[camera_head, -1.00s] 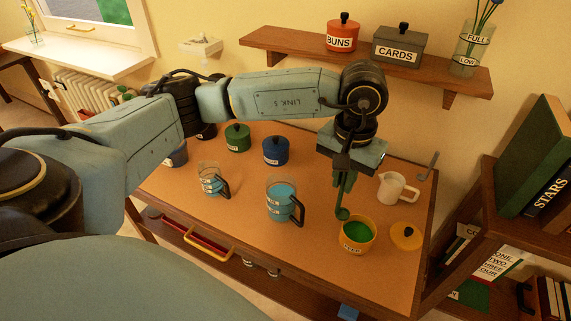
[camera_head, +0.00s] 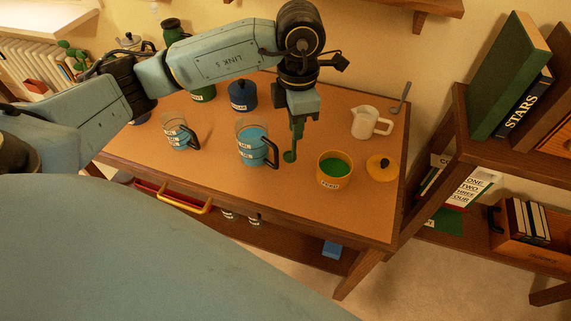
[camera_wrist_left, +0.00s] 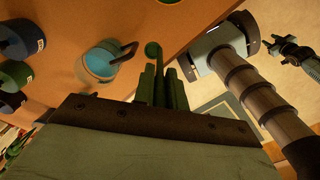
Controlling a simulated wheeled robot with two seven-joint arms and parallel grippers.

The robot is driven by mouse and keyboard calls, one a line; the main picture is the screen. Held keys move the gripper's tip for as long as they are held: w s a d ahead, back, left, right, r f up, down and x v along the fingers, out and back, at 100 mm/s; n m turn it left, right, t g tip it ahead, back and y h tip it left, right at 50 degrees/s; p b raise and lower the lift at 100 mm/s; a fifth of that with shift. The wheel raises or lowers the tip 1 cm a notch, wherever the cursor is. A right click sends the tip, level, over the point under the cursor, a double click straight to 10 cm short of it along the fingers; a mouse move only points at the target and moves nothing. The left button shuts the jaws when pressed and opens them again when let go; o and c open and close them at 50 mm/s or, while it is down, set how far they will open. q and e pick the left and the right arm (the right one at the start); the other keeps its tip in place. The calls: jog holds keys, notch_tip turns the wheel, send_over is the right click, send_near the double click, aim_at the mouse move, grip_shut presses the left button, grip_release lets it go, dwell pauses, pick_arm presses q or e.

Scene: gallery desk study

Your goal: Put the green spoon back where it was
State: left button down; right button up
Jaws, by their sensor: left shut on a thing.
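My left gripper (camera_head: 298,118) is shut on the green spoon (camera_head: 290,155). The spoon hangs bowl down over the desk, between the large cup of blue liquid and the yellow pot. It also shows in the left wrist view (camera_wrist_left: 152,50), its bowl beyond the fingers. I cannot tell whether the bowl touches the desk. The yellow pot (camera_head: 333,182) stands open with green contents, right of the spoon; part of its label is unreadable. Its yellow lid (camera_head: 380,168) lies to its right.
A large measuring cup (camera_head: 248,151) and a smaller one (camera_head: 177,143) hold blue liquid. A blue pot (camera_head: 242,99) and a green pot (camera_head: 203,93) stand behind. A white jug (camera_head: 366,124) and a grey spoon-like tool (camera_head: 402,98) are at the right. The desk front is clear.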

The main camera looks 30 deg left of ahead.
aim_at(291, 158)
pick_arm(q)
jog(key=n, duration=0.3)
jog(key=f+n, duration=0.1)
jog(key=n, duration=0.1)
jog(key=shift+s+a+n+b, duration=0.1)
jog(key=shift+a+n+b, duration=0.2)
jog(key=shift+a, duration=0.05)
jog(key=shift+f, duration=0.4)
notch_tip(291, 158, down, 9)
jog(key=shift+b, duration=0.4)
jog(key=shift+f, duration=0.2)
pick_arm(e)
jog(key=shift+w+d+f, duration=0.15)
jog(key=shift+d+f, duration=0.2)
jog(key=shift+f, duration=0.45)
jog(key=shift+d+f, duration=0.1)
pick_arm(q)
jog(key=shift+f, duration=0.15)
jog(key=c, duration=1.4)
grip_release()
jog(key=shift+c, duration=0.2)
